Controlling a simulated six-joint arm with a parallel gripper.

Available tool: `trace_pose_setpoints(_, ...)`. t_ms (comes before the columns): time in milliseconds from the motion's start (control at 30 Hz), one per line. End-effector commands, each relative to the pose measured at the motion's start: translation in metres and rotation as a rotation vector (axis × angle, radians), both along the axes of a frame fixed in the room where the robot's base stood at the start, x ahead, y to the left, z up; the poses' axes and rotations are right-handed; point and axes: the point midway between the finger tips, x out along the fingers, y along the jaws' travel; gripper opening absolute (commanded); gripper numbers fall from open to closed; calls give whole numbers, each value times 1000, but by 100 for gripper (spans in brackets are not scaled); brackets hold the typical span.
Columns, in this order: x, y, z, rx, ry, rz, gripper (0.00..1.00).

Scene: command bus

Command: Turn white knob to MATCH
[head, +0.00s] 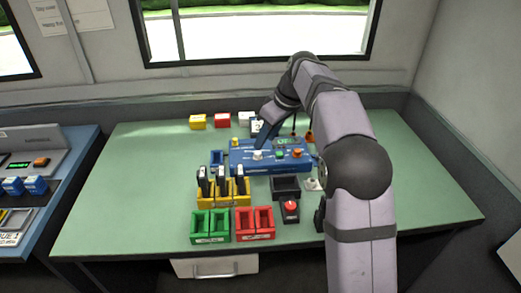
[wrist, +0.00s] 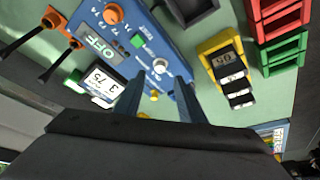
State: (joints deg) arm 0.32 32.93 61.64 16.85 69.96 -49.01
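The blue panel (head: 245,166) stands mid-table with the white knob (head: 257,155) on its front part. In the wrist view the white knob (wrist: 159,66) shows at the gap between the fingertips of my gripper (wrist: 161,76). The fingers are apart, one on each side of the knob in the picture; I cannot tell whether they touch it. A yellow knob (wrist: 155,96) shows between the fingers, closer to the wrist. The panel's display (wrist: 90,46) appears to read OFF. In the head view the gripper tip is partly hidden by the arm.
Also on the panel are a green button (wrist: 136,40) and an orange knob (wrist: 113,14). A small display reading 3.75 (wrist: 97,84) stands beside it. Yellow holders (head: 222,199), green bins (head: 210,226), red bins (head: 254,223) and a red button (head: 291,206) stand in front. The table's left side is clear.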

Motion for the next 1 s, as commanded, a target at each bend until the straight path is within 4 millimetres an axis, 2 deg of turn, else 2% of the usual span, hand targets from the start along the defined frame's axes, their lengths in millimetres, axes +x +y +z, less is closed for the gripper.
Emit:
trace_pose_setpoints(200,7,9,-28,0,4,1,36)
trace_pose_setpoints(400,13,14,-48,-1,4,0,36)
trace_pose_setpoints(833,16,16,-56,0,1,-1,36)
trace_pose_setpoints(867,16,16,-56,0,1,-1,34)
trace_pose_setpoints(1000,16,16,-56,0,1,-1,0)
